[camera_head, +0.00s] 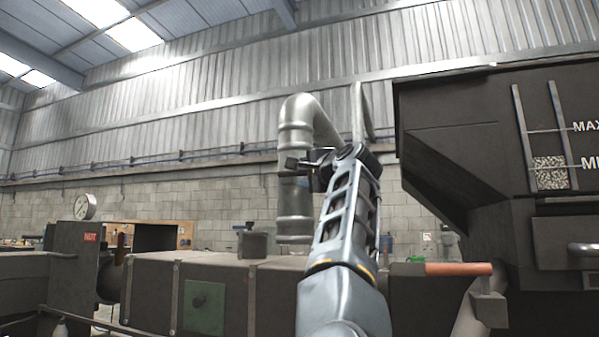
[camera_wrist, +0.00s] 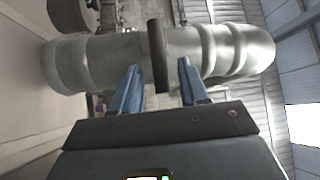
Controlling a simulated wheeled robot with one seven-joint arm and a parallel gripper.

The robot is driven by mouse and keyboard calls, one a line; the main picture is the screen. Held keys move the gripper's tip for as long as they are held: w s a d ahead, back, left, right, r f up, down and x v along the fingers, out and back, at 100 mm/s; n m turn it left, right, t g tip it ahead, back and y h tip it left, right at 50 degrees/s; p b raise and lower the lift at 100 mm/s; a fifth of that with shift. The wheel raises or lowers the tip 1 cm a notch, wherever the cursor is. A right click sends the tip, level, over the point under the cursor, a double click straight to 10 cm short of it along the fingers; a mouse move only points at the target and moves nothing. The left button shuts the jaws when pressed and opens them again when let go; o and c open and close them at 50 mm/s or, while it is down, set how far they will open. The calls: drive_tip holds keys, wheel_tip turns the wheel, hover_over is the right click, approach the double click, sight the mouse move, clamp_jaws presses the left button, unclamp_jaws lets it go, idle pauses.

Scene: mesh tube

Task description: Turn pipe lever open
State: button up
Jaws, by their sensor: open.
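A thick grey metal pipe (camera_head: 295,205) rises in the head view and bends over at its top. It crosses the wrist view sideways (camera_wrist: 205,52). A dark, flat lever (camera_wrist: 158,40) stands out from the pipe in the wrist view. A small dark piece (camera_head: 291,163) shows on the pipe in the head view, probably the same lever. My gripper (camera_wrist: 158,66) is open, with one blue finger on each side of the lever and a visible gap on both sides. In the head view my arm partly hides the gripper, and the lever's base is hidden.
A dark hopper (camera_head: 450,110) stands close on the right. An orange bar (camera_head: 458,268) sticks out low beside it. A long dark duct (camera_head: 150,290) runs below the pipe, with a dial gauge (camera_head: 84,206) at left. Open air lies left of the pipe.

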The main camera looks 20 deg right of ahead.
drive_tip(key=shift+x, duration=1.5)
clamp_jaws()
